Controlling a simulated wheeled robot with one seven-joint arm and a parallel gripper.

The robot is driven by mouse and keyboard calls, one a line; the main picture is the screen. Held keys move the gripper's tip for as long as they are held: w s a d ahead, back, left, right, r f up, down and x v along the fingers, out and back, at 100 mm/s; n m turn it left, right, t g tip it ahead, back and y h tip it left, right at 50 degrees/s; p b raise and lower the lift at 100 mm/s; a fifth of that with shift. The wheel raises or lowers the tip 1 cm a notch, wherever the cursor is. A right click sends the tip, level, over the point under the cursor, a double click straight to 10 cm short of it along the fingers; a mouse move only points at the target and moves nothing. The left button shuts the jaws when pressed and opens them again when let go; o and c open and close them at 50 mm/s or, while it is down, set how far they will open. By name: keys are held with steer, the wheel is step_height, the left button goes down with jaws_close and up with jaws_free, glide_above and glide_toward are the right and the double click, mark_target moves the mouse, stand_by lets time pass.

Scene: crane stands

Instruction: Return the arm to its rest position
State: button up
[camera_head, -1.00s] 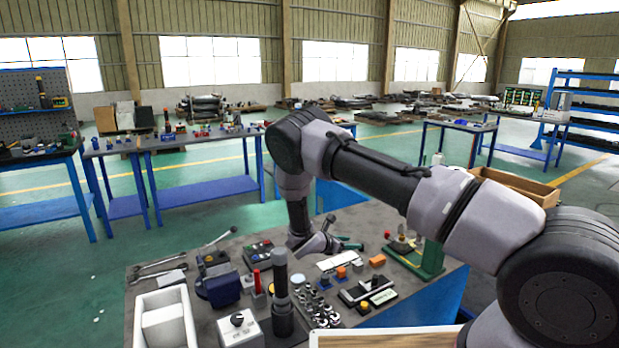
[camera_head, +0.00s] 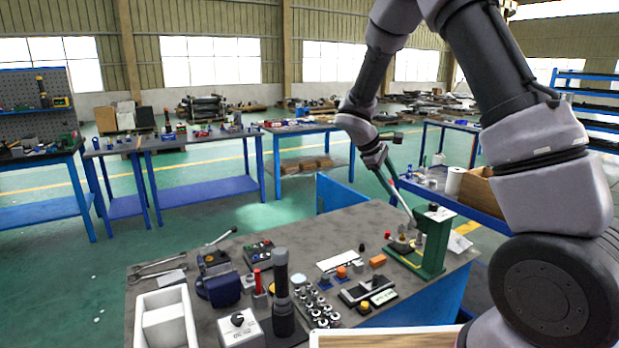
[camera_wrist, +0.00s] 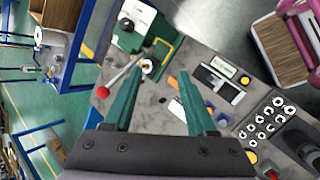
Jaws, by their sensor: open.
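My arm is raised and bent. My gripper (camera_head: 387,178) hangs from it above the back right of the grey workbench (camera_head: 330,232), near a green stand (camera_head: 433,240) with a red-knobbed lever. In the wrist view my gripper (camera_wrist: 158,76) shows two green fingers spread wide, with nothing between them. The green stand also shows there, beyond the fingertips at upper left (camera_wrist: 140,25). In the head view the fingers are small and partly overlapped, so their gap to the lever cannot be told.
Other blue tables (camera_head: 205,186) stand behind. Green floor between them is open.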

steer(key=s+d+r+m+t+y, duration=0.1)
steer(key=s+d+r+m+y, duration=0.2)
steer(key=s+r, duration=0.45)
steer(key=s+r+m+y, duration=0.2)
steer(key=s+r+m, duration=0.3)
steer(key=s+r, duration=0.3)
steer(key=s+a+r+m+t+y, duration=0.1)
steer(key=s+r+m+t, duration=0.1)
steer(key=s, duration=0.4)
steer(key=s+r+m+t+y, duration=0.2)
steer(key=s+r+m, duration=0.2)
steer(key=s+r, duration=0.1)
steer(key=shift+s+a+r+m+y, duration=0.3)
steer(key=shift+s+a+m, duration=0.1)
steer(key=shift+s, duration=0.5)
